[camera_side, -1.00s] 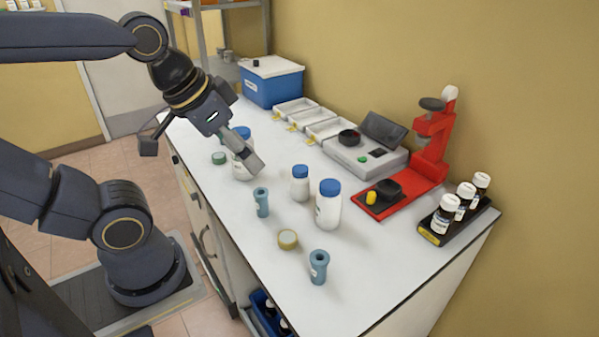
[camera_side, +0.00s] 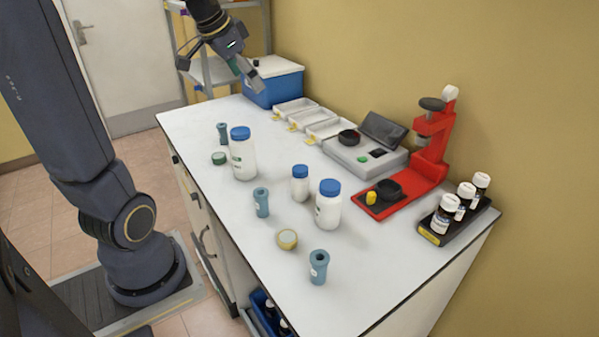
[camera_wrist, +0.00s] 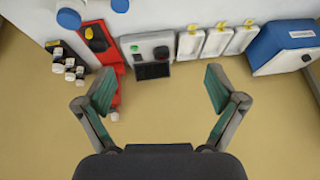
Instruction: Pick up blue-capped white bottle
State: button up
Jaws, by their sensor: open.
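Three white bottles with blue caps stand upright on the white table in the side view: a large one (camera_side: 243,160) at the left, a small one (camera_side: 300,187) in the middle and a large one (camera_side: 327,210) to its right. In the wrist view, a blue cap (camera_wrist: 69,18) and another blue cap (camera_wrist: 120,5) show at the top edge. My gripper (camera_side: 250,78) is open and empty, raised in front of the blue box at the table's far end, well away from the bottles. Its spread fingers also show in the wrist view (camera_wrist: 160,92).
A blue box (camera_side: 272,85), white trays (camera_side: 325,127), a grey instrument (camera_side: 365,152), a red stand (camera_side: 430,150) and a rack of dark bottles (camera_side: 447,225) line the wall. Blue-grey cups (camera_side: 319,268) and round lids (camera_side: 287,239) stand among the bottles. The front right tabletop is clear.

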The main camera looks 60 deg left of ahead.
aim_at(239, 131)
jog(key=s+a+f+n+g, duration=0.1)
jog(key=s+a+f+n, duration=0.3)
jog(key=a, duration=0.6)
jog(key=shift+m, duration=0.4)
jog(key=x, duration=1.7)
jog(key=shift+s+f, duration=0.15)
jog(key=shift+s, duration=0.3)
jog(key=c, duration=1.2)
